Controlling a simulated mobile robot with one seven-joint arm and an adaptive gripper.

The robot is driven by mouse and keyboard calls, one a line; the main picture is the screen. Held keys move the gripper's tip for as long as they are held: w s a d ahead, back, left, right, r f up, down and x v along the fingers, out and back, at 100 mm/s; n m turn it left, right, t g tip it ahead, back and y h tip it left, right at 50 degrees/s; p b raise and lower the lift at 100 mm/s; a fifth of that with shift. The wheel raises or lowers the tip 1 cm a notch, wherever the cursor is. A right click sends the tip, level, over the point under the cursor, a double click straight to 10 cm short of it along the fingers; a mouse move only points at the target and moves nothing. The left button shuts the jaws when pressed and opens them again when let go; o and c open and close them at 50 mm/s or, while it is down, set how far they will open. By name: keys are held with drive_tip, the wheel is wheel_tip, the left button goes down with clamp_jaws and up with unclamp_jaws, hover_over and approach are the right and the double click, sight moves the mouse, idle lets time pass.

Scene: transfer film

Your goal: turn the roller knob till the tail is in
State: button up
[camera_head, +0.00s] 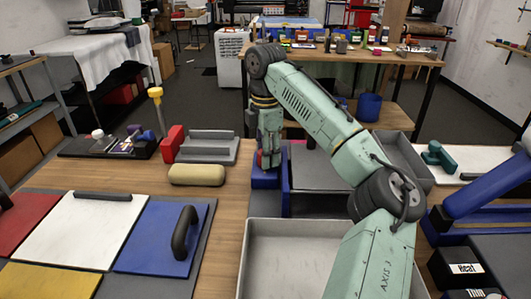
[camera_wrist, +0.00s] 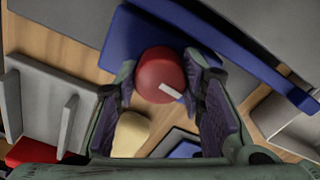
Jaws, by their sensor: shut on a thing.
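The roller knob (camera_wrist: 158,72) is a round red knob with a white pointer mark, seen nearly end-on in the wrist view. My gripper (camera_wrist: 161,75) has a finger on each side of it and is shut on it. In the head view my gripper (camera_head: 268,158) points down at the blue roller stand (camera_head: 265,180), and only a sliver of red shows there. The blue stand (camera_wrist: 130,38) also shows behind the knob in the wrist view. A grey flat bed (camera_head: 318,172) lies right of the stand. I cannot make out the film's tail.
A beige padded block (camera_head: 196,174) and a grey fixture (camera_head: 208,147) stand left of the stand. Red, white, blue and yellow panels (camera_head: 160,237) cover the front left. A grey tray (camera_head: 290,255) lies in front. A strip of wood table (camera_head: 222,215) is bare.

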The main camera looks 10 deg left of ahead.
drive_tip(key=m, duration=0.6)
drive_tip(key=shift+m, duration=0.4)
drive_tip(key=m, duration=1.5)
drive_tip(key=shift+m, duration=0.3)
drive_tip(key=shift+r, duration=0.1)
drive_tip(key=o, duration=0.9)
drive_tip(key=shift+c, duration=0.2)
